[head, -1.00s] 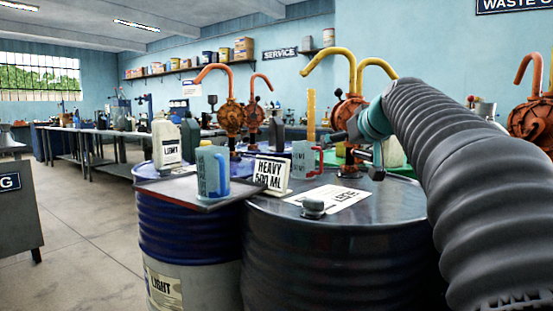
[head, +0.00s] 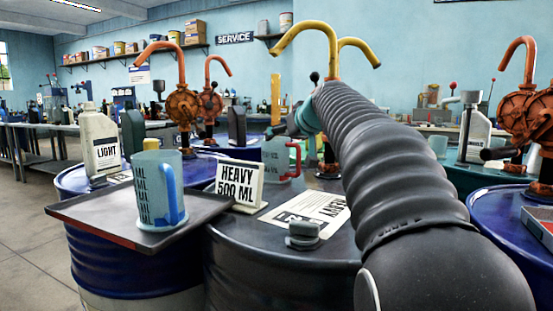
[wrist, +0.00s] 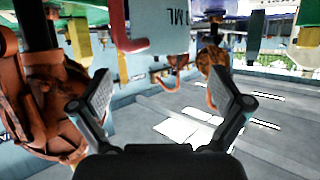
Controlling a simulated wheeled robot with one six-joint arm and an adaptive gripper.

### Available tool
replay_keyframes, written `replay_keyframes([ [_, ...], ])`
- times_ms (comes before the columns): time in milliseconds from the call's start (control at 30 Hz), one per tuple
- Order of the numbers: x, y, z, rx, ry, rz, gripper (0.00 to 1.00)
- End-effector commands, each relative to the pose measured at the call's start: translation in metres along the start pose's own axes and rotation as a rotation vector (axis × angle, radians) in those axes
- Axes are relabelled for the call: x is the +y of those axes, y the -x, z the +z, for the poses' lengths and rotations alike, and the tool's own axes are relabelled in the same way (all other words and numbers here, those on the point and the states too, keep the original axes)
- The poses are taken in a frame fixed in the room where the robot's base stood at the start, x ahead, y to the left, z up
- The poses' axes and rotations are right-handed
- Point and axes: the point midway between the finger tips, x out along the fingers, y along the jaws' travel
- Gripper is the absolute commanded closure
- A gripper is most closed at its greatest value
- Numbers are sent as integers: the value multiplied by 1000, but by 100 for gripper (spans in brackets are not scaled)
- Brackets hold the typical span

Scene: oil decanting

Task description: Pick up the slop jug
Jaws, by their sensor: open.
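A pale grey-blue jug with a red handle (head: 276,158) stands on the dark drum behind the heavy sign. A second jug with a blue handle (head: 155,190) stands on a tray (head: 95,218) at left. Neither jug shows a slop label that I can read. My gripper (head: 284,128) is beside the top of the red-handled jug in the head view, partly hidden by my arm. In the wrist view, which looks upside down, my gripper (wrist: 162,92) is open and empty. A pale jug wall marked ML (wrist: 160,25) shows beyond the fingers, apart from them.
A "HEAVY 500 ML" sign (head: 238,184), a card (head: 310,214) and a dark cap (head: 303,236) are on the dark drum. A white "LIGHT" bottle (head: 101,145) stands behind the tray. Orange pumps (head: 183,105) and a yellow spout (head: 305,32) rise nearby.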

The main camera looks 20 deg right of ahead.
Motion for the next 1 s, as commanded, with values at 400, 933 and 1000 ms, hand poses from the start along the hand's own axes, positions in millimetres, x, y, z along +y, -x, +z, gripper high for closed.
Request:
replay_keyframes([
  [400,1,-37,-3,-2,-1,2,0],
  [933,2,-74,-6,0,-2,5,0],
  [1000,2,-74,-6,0,-2,5,5],
])
